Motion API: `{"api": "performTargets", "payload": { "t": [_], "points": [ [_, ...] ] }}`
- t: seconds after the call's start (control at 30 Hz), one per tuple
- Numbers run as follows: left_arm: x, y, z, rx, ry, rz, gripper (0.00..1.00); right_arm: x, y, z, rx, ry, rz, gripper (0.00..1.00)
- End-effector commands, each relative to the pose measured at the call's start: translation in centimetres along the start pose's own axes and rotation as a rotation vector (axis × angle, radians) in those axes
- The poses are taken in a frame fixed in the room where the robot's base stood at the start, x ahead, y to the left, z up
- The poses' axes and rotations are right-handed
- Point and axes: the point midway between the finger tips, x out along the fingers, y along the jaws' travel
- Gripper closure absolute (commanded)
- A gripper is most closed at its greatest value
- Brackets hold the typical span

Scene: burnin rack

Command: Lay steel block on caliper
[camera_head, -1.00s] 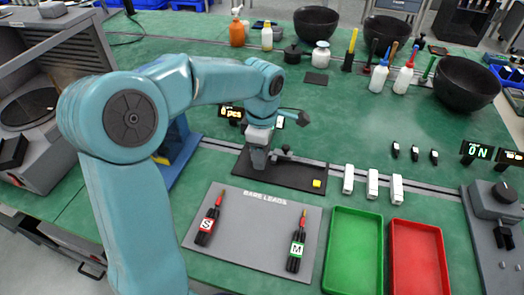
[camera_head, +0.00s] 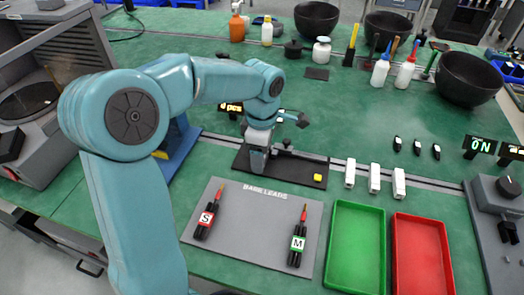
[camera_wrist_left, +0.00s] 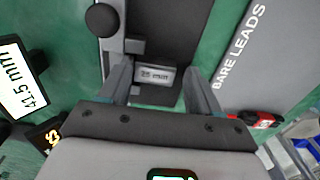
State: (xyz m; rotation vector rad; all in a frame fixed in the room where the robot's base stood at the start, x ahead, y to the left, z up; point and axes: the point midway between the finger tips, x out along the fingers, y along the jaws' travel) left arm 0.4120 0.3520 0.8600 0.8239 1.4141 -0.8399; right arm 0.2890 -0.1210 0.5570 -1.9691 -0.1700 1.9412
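The caliper (camera_head: 313,171) is a dark plate with a grey rail and jaws, behind the grey "BARE LEADS" mat. In the left wrist view its grey jaw (camera_wrist_left: 109,45) stands at the upper left. A small light-grey block with a printed label (camera_wrist_left: 155,75), seemingly the steel block, sits on the caliper's dark plate beside the jaw. My left gripper (camera_head: 257,167) is down over the caliper's left end. In the wrist view its fingers (camera_wrist_left: 156,82) stand apart on either side of the block, with a gap at the right. In the head view the gripper hides the block. My right gripper is not in view.
The "BARE LEADS" mat (camera_head: 249,243) holds red-and-black probes marked S and M. A green tray (camera_head: 355,250) and a red tray (camera_head: 420,255) stand right of it. White blocks (camera_head: 374,178) stand right of the caliper. A display (camera_wrist_left: 22,85) reads 41.5 mm.

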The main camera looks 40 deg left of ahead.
Motion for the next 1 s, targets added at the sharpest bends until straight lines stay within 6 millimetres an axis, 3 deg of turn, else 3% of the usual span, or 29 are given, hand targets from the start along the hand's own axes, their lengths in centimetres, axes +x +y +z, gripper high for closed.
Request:
{"api": "performTargets", "payload": {
  "t": [0.67, 0.83, 1.0],
  "points": [
    [-0.6, 0.7, -0.1, -0.001, -0.003, 0.029, 0.24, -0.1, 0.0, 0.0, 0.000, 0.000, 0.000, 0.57],
    [-2.8, 0.7, -0.1, -0.001, -0.003, 0.034, 0.24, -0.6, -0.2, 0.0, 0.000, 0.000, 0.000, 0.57],
    [-7.2, 0.4, 0.0, 0.000, -0.004, 0.026, 0.24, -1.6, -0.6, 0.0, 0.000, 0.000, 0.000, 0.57]
  ]
}}
